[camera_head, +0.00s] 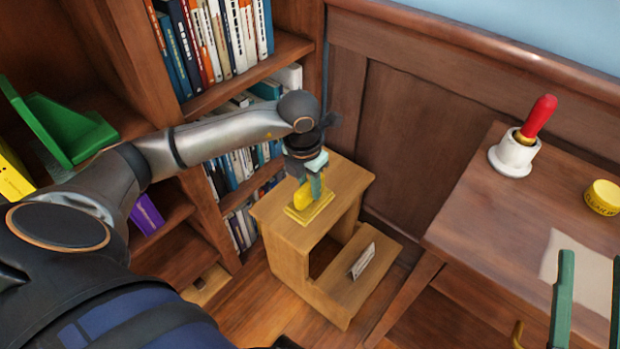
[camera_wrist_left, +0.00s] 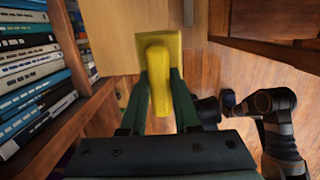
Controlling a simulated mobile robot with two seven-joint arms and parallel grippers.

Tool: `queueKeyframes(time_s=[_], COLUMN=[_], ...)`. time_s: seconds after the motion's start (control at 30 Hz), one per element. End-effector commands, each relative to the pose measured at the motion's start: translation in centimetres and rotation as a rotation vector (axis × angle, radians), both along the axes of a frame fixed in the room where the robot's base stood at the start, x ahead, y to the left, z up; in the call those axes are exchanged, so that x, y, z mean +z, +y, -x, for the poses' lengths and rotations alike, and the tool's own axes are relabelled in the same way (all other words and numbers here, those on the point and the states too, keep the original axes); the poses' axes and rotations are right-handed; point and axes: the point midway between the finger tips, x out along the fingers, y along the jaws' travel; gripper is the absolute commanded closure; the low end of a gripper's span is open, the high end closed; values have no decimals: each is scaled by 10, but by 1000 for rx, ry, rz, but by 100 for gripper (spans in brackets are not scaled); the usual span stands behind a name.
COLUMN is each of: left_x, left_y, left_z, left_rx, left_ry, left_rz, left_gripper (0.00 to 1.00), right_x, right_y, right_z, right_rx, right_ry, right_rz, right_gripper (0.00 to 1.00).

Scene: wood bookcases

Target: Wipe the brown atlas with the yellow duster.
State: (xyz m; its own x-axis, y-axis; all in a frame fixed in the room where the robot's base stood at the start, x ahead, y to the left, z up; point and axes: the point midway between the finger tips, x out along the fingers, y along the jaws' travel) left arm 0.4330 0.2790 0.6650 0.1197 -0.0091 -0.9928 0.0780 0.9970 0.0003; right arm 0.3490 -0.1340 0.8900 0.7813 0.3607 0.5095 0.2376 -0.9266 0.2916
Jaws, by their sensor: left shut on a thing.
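The yellow duster (camera_head: 309,208) has a flat base and an upright grip. My left gripper (camera_head: 312,184) is shut on the grip from above, with the base at the top of a small wooden step stool. The duster also shows in the left wrist view (camera_wrist_left: 159,72), between the green fingers of the left gripper (camera_wrist_left: 160,92). I cannot tell whether the base touches the stool. I cannot make out a brown atlas in either view. My right gripper (camera_head: 590,295) shows at the lower right of the head view, with its two green fingers apart and nothing between them.
The step stool (camera_head: 345,185) has a white card (camera_head: 362,261) on its lower step. Bookcases full of books (camera_head: 220,40) stand behind and left. The desk (camera_head: 480,215) at right bears a red-handled white object (camera_head: 516,155), a yellow round tin (camera_head: 602,197) and pale paper (camera_head: 590,268).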

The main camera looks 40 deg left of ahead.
Motion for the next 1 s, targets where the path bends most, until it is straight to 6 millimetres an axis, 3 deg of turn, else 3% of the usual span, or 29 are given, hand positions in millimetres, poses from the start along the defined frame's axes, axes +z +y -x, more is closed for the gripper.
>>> queueKeyframes(time_s=[0.07, 0.1, 0.33, 0.63, 0.77, 1.0], left_x=[0, 0, 0, 2, 9, 30], left_y=[0, 0, 0, -2, -11, -34], left_z=[0, 0, 0, -1, -2, -3], left_rx=[0, 0, 0, -52, -237, -814], left_ry=[-1, -1, -1, -2, -5, -5], left_rz=[0, 0, 0, 1, 1, -1], left_gripper=[100, 75, 100, 100, 100, 100], right_x=[0, 0, 0, 1, 1, 1], right_y=[0, 0, 0, 1, 0, 1], right_z=[0, 0, 0, 0, 0, 1], right_rx=[0, 0, 2, 2, 2, 2], right_ry=[-1, -1, -1, -2, -3, -4], right_rz=[0, 0, -1, -1, 0, 0], right_gripper=[50, 50, 50, 50, 50, 50])
